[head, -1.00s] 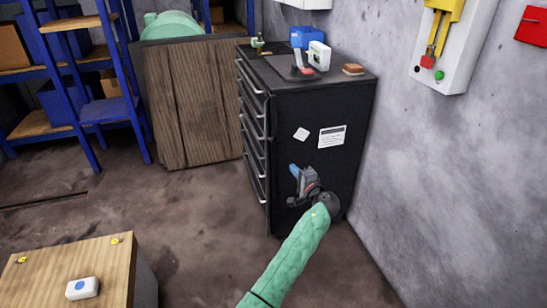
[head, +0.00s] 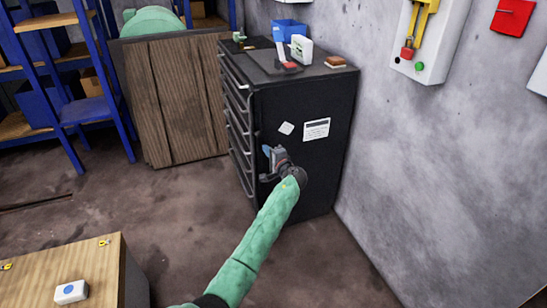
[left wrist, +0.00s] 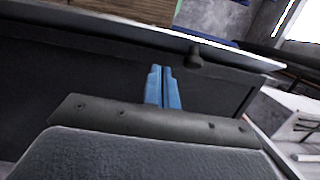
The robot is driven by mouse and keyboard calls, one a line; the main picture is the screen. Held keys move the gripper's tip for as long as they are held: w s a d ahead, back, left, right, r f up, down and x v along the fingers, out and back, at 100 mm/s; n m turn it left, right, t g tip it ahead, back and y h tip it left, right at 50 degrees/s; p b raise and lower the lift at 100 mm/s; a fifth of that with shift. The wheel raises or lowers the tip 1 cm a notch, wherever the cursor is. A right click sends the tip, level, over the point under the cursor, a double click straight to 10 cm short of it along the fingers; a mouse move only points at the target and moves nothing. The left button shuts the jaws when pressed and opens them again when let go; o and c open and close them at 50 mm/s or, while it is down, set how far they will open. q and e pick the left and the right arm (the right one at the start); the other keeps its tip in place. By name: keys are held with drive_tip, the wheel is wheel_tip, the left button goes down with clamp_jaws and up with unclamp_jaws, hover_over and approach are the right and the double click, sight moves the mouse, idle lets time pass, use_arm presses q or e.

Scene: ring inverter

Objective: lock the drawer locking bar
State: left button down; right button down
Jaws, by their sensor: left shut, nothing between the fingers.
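The black drawer cabinet (head: 310,185) stands against the wall, its drawer fronts with light handles (head: 236,125) facing left. A dark upright strip at its front corner may be the locking bar, but I cannot tell it clearly. My left gripper (head: 267,151) is beside the cabinet's side panel, close to the front corner, shut and empty. In the left wrist view its blue fingers (left wrist: 163,88) lie together in front of a dark panel. A dark knob (left wrist: 195,57) sticks out by the panel's pale edge, beyond the fingertips. Contact is not visible. My right gripper is not in view.
A blue bin (head: 290,30) and small items stand on the cabinet. A wooden panel (head: 175,100) and blue shelving (head: 95,90) are to the left. A wooden-topped box (head: 60,265) is at the lower left. The floor between is clear.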

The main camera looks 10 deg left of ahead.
sight(252, 144)
use_arm(q)
drive_tip(key=shift+a, duration=2)
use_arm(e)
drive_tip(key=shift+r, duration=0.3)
use_arm(q)
drive_tip(key=shift+a+p, duration=0.15)
drive_tip(key=shift+p, duration=0.25)
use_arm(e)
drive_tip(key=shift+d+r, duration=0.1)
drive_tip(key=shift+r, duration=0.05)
use_arm(q)
drive_tip(key=shift+s+a+h, duration=0.1)
drive_tip(key=shift+h, duration=0.2)
drive_tip(key=shift+m+t, duration=0.4)
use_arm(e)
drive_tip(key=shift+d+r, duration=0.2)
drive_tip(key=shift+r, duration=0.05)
use_arm(q)
drive_tip(key=shift+h+p, duration=0.3)
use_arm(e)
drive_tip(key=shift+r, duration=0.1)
